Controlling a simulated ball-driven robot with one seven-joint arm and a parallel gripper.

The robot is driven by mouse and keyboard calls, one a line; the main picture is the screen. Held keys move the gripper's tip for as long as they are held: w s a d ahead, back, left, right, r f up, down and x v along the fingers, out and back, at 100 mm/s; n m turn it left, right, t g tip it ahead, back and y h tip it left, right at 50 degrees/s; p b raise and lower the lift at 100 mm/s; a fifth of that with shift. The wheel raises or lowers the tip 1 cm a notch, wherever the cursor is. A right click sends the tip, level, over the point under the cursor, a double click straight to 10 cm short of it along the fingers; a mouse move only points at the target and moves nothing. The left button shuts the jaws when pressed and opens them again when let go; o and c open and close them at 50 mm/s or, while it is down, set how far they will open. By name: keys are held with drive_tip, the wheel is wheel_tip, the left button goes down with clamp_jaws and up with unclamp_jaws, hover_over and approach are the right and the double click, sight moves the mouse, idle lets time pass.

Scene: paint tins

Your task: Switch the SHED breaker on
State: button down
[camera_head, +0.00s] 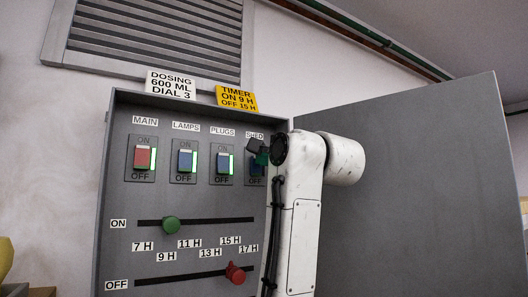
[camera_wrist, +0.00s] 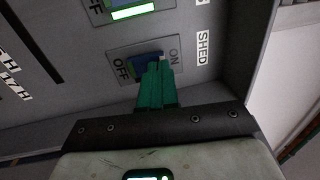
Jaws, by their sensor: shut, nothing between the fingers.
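The SHED breaker (camera_wrist: 146,58) is a blue switch on a grey plate, with OFF at its left and ON at its right in the wrist view. In the head view my gripper and arm cover most of it. My gripper (camera_wrist: 156,68) has its green fingers shut together with nothing between them. The fingertips overlap the ON half of the switch; I cannot tell whether they touch it. The fingers hide the place beside the switch where the other breakers have a green light. I cannot tell which way the switch is tipped. The SHED label (camera_wrist: 203,46) is to its right.
The MAIN (camera_head: 145,158), LAMPS (camera_head: 185,161) and PLUGS (camera_head: 223,163) breakers stand in a row, each with a lit green strip. Below are a green slider knob (camera_head: 171,225) and a red one (camera_head: 235,272). The grey cabinet door (camera_head: 420,190) stands open at the right.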

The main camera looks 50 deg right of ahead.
drive_tip(key=shift+w+d, duration=0.1)
drive_tip(key=shift+w, duration=0.3)
drive_tip(key=shift+w+r, duration=0.1)
idle(0.3)
